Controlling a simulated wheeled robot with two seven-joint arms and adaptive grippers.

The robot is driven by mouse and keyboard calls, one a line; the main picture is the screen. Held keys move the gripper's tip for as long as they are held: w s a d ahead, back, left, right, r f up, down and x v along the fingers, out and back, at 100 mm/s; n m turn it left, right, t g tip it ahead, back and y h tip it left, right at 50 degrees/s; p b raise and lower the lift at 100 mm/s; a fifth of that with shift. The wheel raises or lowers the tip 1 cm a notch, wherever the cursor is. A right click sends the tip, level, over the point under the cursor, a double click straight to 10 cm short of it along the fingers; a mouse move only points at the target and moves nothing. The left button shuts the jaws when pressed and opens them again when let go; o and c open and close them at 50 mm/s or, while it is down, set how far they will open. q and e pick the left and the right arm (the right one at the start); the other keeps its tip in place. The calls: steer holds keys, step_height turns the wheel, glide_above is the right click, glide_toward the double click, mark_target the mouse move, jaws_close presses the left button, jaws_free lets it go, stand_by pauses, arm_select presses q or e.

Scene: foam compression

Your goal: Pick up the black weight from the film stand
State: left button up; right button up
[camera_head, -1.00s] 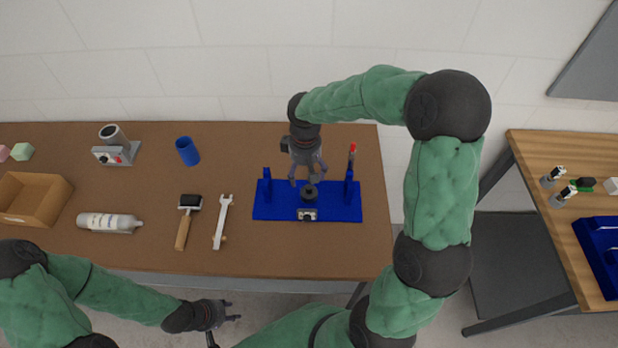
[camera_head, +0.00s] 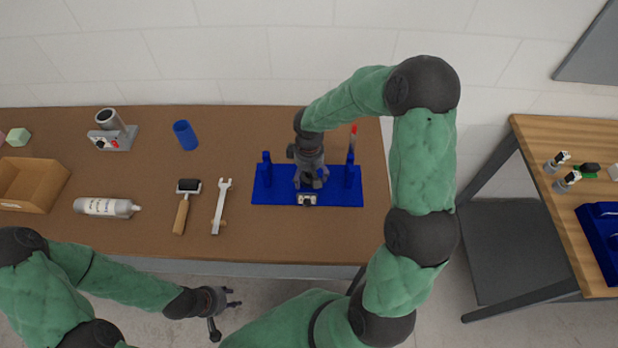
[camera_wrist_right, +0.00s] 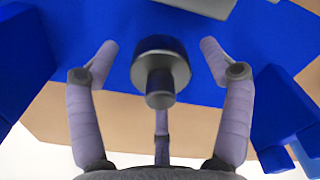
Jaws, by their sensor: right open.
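The black weight (camera_wrist_right: 161,62) is a dark round disc with a knob on top. In the right wrist view it stands between the spread fingers of my right gripper (camera_wrist_right: 160,75), with a gap on both sides. My left gripper (camera_head: 224,300) is open and empty, below the table's front edge.
A wrench (camera_head: 221,208), a roller (camera_head: 183,210), a grey bottle (camera_head: 103,207), a blue cup (camera_head: 185,135) and a cardboard box (camera_head: 32,184) lie left of the stand. A red-tipped item (camera_head: 353,135) stands by the right post.

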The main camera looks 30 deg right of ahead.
jaws_close()
steer(key=shift+r, duration=0.1)
